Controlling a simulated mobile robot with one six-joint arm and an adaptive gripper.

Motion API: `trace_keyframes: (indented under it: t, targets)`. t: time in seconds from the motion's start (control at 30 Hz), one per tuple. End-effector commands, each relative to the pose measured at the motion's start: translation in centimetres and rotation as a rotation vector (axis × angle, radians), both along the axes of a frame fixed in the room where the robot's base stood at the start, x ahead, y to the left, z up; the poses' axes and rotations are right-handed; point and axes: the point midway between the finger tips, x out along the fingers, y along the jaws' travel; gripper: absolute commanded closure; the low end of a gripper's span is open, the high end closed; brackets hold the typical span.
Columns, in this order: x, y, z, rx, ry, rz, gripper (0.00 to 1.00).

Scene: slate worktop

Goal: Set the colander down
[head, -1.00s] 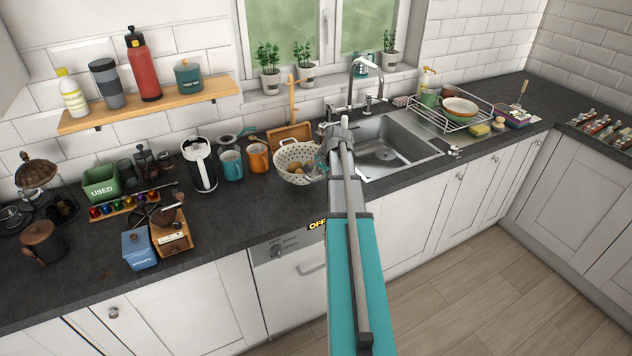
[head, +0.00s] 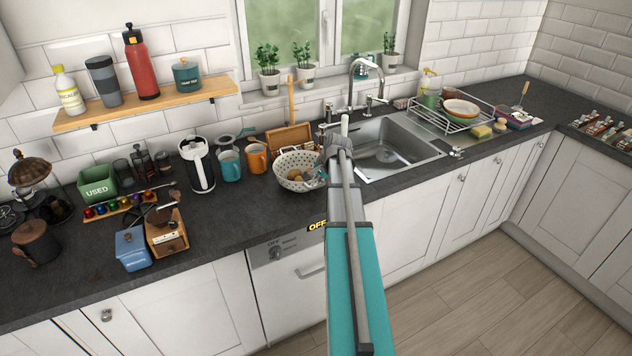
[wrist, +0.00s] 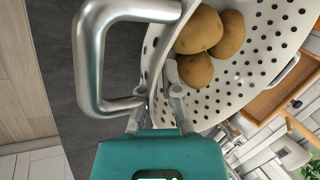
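In the wrist view the colander (wrist: 235,90) fills the upper right, with a silver loop handle (wrist: 90,60) at the near side. My gripper (wrist: 158,98) is shut on its wall near this handle, one finger inside and one outside. In the head view my gripper (head: 322,168) is at the colander's right side, partly hidden by my arm.
The sink (head: 390,148) is just to the right. Bare worktop (head: 232,215) lies to the front left. A blue tin (head: 132,250) stands further left.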

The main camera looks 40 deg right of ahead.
Motion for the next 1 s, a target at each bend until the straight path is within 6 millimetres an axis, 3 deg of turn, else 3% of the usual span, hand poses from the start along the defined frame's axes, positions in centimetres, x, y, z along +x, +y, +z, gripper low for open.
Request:
trace_keyframes:
  t: [0.1, 0.33, 1.0]
  targets:
    - [0.0, 0.0, -0.3, 0.0, -0.001, 0.0, 1.0]
    - [0.0, 0.0, -0.2, 0.0, 0.0, 0.0, 0.57]
    - [-0.3, 0.0, 0.8, 0.0, 0.0, 0.0, 0.57]
